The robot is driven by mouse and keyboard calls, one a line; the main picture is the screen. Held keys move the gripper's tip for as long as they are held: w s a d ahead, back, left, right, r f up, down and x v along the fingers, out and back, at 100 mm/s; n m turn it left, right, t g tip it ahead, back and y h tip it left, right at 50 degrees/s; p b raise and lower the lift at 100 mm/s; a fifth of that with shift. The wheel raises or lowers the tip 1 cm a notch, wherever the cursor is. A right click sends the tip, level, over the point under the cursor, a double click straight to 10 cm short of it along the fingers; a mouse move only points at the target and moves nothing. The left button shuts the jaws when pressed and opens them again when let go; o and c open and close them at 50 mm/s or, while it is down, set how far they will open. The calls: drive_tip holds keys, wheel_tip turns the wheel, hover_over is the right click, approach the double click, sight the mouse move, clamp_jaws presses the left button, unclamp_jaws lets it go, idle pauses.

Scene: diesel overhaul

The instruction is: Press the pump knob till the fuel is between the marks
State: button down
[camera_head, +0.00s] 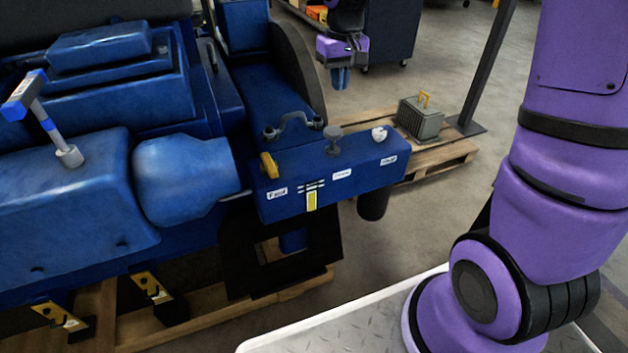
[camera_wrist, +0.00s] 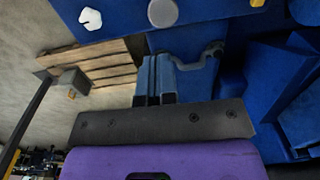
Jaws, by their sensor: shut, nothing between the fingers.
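The pump knob (camera_head: 333,136) is a grey round-topped button standing up from a blue box. Its grey disc also shows at the top of the wrist view (camera_wrist: 163,12). On the box's front face is a small gauge with a yellow fuel column (camera_head: 311,201). Dark and white mark lines (camera_head: 311,186) cross just above the yellow; the exact level is too small to tell. My gripper (camera_head: 340,84) hangs above and apart from the knob, fingers down. In the wrist view its blue fingers (camera_wrist: 155,68) are together and empty, with the knob beyond their tips.
A yellow handle (camera_head: 269,165) and a white knob (camera_head: 379,134) flank the pump knob on the box. A curved grey pipe (camera_head: 293,122) rises behind it. A grey finned case (camera_head: 419,118) sits on a wooden pallet (camera_head: 455,152) to the right.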

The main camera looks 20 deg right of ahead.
sight(332, 131)
drive_tip(key=shift+a+r+h, duration=0.15)
drive_tip(key=shift+a+r, duration=0.3)
drive_tip(key=shift+r, duration=0.4)
drive_tip(key=shift+a+r+h, duration=0.15)
drive_tip(key=shift+a+r, duration=0.25)
drive_tip(key=shift+r, duration=0.4)
drive_tip(key=f, duration=1.4)
drive_tip(key=shift+d, duration=0.2)
wheel_tip(332, 131, down, 3)
drive_tip(key=shift+f, duration=0.35)
drive_tip(key=shift+s, duration=0.1)
